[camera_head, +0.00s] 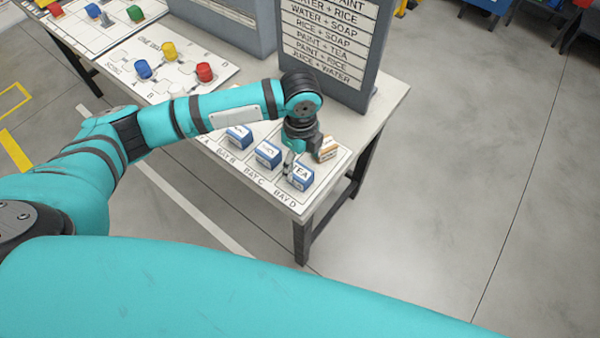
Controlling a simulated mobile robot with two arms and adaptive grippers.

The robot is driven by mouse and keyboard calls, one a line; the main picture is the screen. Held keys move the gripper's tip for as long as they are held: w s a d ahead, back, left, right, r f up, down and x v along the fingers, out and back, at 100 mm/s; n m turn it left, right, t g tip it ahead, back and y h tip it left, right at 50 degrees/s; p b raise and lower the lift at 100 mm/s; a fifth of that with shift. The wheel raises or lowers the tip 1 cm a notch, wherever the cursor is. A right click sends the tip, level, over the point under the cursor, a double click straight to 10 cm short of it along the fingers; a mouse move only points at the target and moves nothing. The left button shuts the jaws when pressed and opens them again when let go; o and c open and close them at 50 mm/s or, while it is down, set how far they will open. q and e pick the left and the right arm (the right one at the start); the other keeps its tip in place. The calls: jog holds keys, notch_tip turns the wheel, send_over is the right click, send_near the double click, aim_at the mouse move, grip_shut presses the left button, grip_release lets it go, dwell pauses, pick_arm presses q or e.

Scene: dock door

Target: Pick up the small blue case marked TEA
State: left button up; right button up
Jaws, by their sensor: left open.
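The small blue case marked TEA (302,179) stands on the table near its front right corner, at the bay labelled BAY D. Its white top carries the letters TEA. My left gripper (301,158) points down right above and behind this case, with its jaws open. One finger shows at the case's left side; I cannot tell whether it touches. The other finger is partly hidden. My right gripper is not in view.
Two similar blue-and-white cases, one (267,155) in the middle and one (239,138) further left, stand beside it. A white-and-orange box (327,150) sits close behind. A grey sign board (340,75) rises at the back. Coloured pieces stand on a white board (183,84).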

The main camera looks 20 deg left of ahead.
aim_at(301, 172)
pick_arm(q)
jog(key=shift+f, duration=0.75)
notch_tip(301, 172, down, 4)
jog(key=shift+s+d+f+p, duration=0.1)
jog(key=shift+p, duration=0.6)
jog(key=shift+f, duration=0.55)
jog(key=c, duration=1.3)
jog(key=shift+r, duration=0.1)
